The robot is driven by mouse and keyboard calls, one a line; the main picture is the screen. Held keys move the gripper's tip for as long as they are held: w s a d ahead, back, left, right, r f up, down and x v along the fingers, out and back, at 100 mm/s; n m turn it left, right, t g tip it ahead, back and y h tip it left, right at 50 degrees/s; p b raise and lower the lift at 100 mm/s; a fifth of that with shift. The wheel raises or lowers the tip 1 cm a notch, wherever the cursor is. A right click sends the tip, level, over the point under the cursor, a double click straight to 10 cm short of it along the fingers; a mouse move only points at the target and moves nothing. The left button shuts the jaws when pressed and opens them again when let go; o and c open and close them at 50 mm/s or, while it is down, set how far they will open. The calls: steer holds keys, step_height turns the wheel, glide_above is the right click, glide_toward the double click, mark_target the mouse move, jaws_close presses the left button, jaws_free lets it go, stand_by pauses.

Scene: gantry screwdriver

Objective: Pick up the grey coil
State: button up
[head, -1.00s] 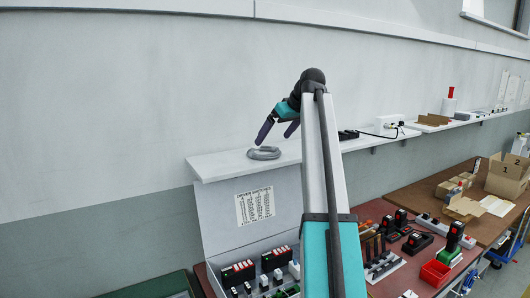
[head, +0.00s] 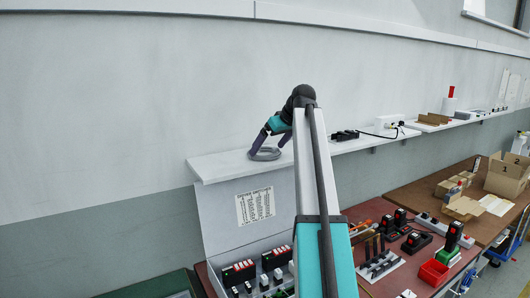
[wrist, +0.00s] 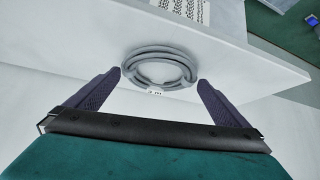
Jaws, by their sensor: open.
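The grey coil (head: 265,154) lies flat on the left end of the white wall shelf (head: 215,166). In the wrist view the coil (wrist: 160,54) is a ring of several turns with a small white label on its near side. My gripper (head: 268,148) is at the coil, with its dark purple fingers pointing down at it. In the wrist view the open fingers (wrist: 160,82) stand apart on either side of the coil's near edge, with a visible gap on each side. Nothing is held. In the head view, the left finger overlaps part of the coil.
A black device (head: 344,135) and a white box with a cable (head: 388,125) stand further right on the shelf. Below are a panel with a printed sheet (head: 255,205) and a red bench with tools (head: 405,235). The shelf around the coil is clear; the wall is close behind.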

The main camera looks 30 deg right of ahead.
steer(key=shift+x, duration=0.95)
steer(key=c, duration=0.9)
